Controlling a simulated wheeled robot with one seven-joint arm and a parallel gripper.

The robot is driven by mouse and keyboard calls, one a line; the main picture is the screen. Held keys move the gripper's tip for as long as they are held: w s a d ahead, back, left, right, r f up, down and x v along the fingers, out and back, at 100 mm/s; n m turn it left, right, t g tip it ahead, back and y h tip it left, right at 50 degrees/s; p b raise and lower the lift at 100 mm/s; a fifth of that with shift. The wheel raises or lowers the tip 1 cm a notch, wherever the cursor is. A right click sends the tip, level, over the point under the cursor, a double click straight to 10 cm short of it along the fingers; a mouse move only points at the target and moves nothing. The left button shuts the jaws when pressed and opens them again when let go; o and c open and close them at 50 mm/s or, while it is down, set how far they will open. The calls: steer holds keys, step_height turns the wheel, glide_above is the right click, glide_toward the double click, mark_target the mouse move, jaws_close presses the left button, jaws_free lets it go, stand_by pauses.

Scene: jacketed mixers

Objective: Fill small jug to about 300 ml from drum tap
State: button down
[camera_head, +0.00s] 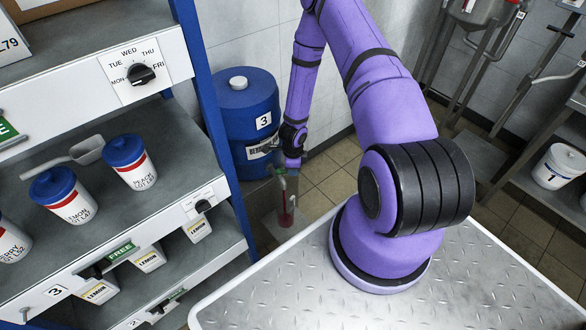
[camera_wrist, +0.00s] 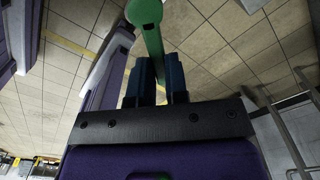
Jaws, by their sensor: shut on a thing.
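A blue drum (camera_head: 240,115) marked 3 stands beyond the shelf rack. My gripper (camera_head: 291,162) is low at its right side. In the wrist view my gripper (camera_wrist: 158,70) has its two dark fingers closed on a green bar that ends in a round green hub (camera_wrist: 145,12), which looks like the drum tap's lever. Below the gripper in the head view, a narrow reddish streak runs down to a red patch (camera_head: 286,218), apparently liquid in the small jug. The jug's outline and scale are too small to read, so its level cannot be told.
A rack (camera_head: 215,110) with blue posts holds blue-lidded tubs (camera_head: 130,162) and a grey scoop (camera_head: 88,150) at left. My arm crosses the middle. A white bucket (camera_head: 559,166) stands on a shelf at right. Tiled floor between is clear.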

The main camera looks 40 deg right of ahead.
steer(key=c, duration=1.1)
jaws_free()
steer(key=shift+r, duration=0.15)
step_height(320, 180, up, 11)
steer(key=shift+f, duration=0.2)
